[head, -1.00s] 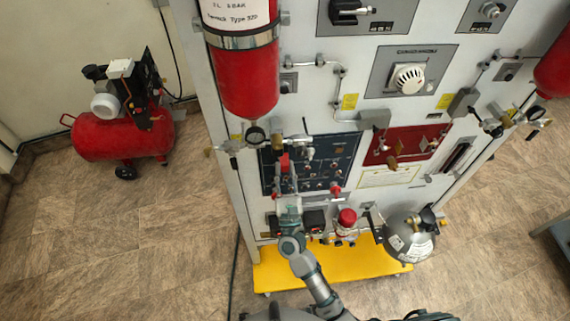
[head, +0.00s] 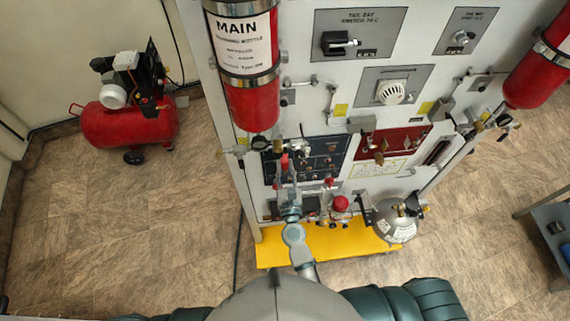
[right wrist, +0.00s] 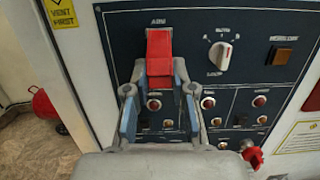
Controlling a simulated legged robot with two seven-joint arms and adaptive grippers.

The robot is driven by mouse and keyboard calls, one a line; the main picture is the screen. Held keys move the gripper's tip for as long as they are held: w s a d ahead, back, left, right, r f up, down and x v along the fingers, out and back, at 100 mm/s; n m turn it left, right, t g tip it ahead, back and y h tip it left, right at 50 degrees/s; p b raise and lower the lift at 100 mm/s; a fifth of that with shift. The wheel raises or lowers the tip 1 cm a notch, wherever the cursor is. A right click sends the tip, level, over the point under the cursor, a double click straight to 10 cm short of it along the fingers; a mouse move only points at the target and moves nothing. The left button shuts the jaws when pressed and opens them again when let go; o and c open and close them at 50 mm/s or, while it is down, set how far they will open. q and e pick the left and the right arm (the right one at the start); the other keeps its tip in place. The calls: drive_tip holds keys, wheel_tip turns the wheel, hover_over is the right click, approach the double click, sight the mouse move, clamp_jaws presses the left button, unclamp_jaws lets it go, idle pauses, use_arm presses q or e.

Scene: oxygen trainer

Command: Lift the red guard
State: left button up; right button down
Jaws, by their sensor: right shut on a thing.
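The red guard (right wrist: 159,52) is on the dark blue switch panel, under a small label at the panel's upper left in the right wrist view. It shows small in the head view (head: 285,163). My right gripper (right wrist: 160,76) is shut on the guard, with one fingertip at each side of it. In the head view my right gripper (head: 286,178) reaches up to the panel from below. I cannot tell how far the guard is tilted, and the switch under it is hidden. My left gripper is in neither view now.
A white rotary knob (right wrist: 220,56) and an orange-brown button (right wrist: 281,55) are right of the guard. Small switches and lamps lie below, partly behind my fingers. A red cylinder (head: 250,105) hangs above the panel. A yellow base (head: 345,246) and a grey sphere (head: 394,222) are low down.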

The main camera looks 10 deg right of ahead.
drive_tip(key=shift+r, duration=0.45)
drive_tip(key=c, duration=1.1)
unclamp_jaws()
drive_tip(key=shift+o, duration=0.5)
drive_tip(key=shift+w+a+f, duration=0.1)
drive_tip(key=shift+w+f, duration=0.05)
drive_tip(key=shift+f, duration=0.1)
drive_tip(key=s+f, duration=0.2)
drive_tip(key=s, duration=1)
drive_tip(key=shift+w+f, duration=0.1)
